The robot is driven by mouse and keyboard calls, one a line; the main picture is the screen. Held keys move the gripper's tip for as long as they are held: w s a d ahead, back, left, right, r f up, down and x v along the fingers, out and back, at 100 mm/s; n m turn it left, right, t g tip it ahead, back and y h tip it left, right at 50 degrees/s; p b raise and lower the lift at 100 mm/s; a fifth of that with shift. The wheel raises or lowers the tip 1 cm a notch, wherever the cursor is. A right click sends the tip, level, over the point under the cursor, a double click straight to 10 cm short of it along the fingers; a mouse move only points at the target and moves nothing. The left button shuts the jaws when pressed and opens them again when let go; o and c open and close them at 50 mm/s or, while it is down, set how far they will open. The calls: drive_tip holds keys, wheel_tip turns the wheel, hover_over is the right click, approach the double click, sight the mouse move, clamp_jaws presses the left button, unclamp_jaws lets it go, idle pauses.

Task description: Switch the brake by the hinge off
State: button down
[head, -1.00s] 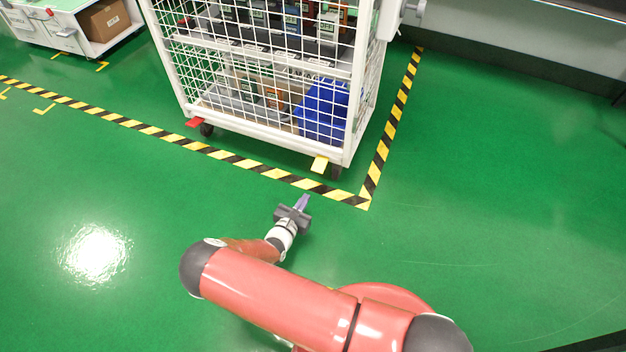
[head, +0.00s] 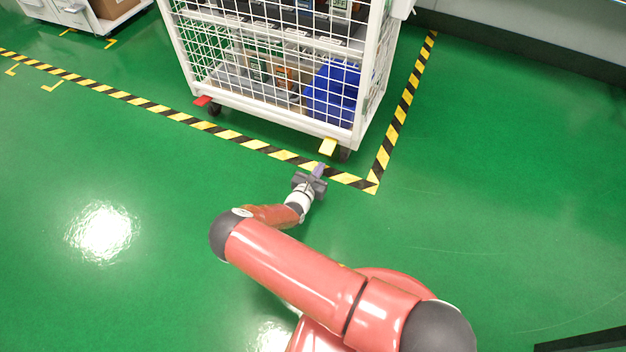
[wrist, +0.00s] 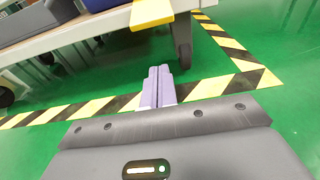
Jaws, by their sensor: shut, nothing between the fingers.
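A white mesh cage trolley (head: 275,117) stands on the green floor. A yellow brake tab (head: 328,147) sticks out at its near right bottom corner, and a red brake tab (head: 203,100) at its left bottom corner. No hinge can be made out, so I cannot tell which tab is beside it. My gripper (head: 319,169) is shut and empty, low in front of the yellow tab and apart from it in the head view. In the wrist view the closed purple fingers (wrist: 159,74) point toward the trolley, with the yellow tab (wrist: 151,12) above them, cut by the top edge.
A caster (wrist: 183,43) stands beyond the fingers, slightly right. Black-and-yellow floor tape (head: 370,184) runs around the trolley. Inside are a blue bin (head: 331,94) and several devices. A white cart (head: 75,12) with a cardboard box stands far left. The floor right of the trolley is clear.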

sight(323, 153)
drive_tip(key=shift+x, duration=1.1)
drive_tip(key=shift+s+a+r, duration=0.1)
drive_tip(key=shift+s+r, duration=0.15)
drive_tip(key=shift+r, duration=0.75)
drive_tip(key=shift+s+a+r, duration=0.1)
drive_tip(key=shift+s+r, duration=0.15)
drive_tip(key=shift+r, duration=0.8)
wheel_tip(323, 153, up, 3)
drive_tip(key=g+p, duration=0.1)
drive_tip(key=p, duration=0.4)
drive_tip(key=g+y+p, duration=0.1)
drive_tip(key=g+p, duration=0.1)
drive_tip(key=p, duration=0.3)
drive_tip(key=shift+s+r, duration=0.15)
drive_tip(key=shift+r, duration=0.1)
drive_tip(key=shift+f+b, duration=0.4)
drive_tip(key=shift+f, duration=0.15)
drive_tip(key=shift+r, duration=0.1)
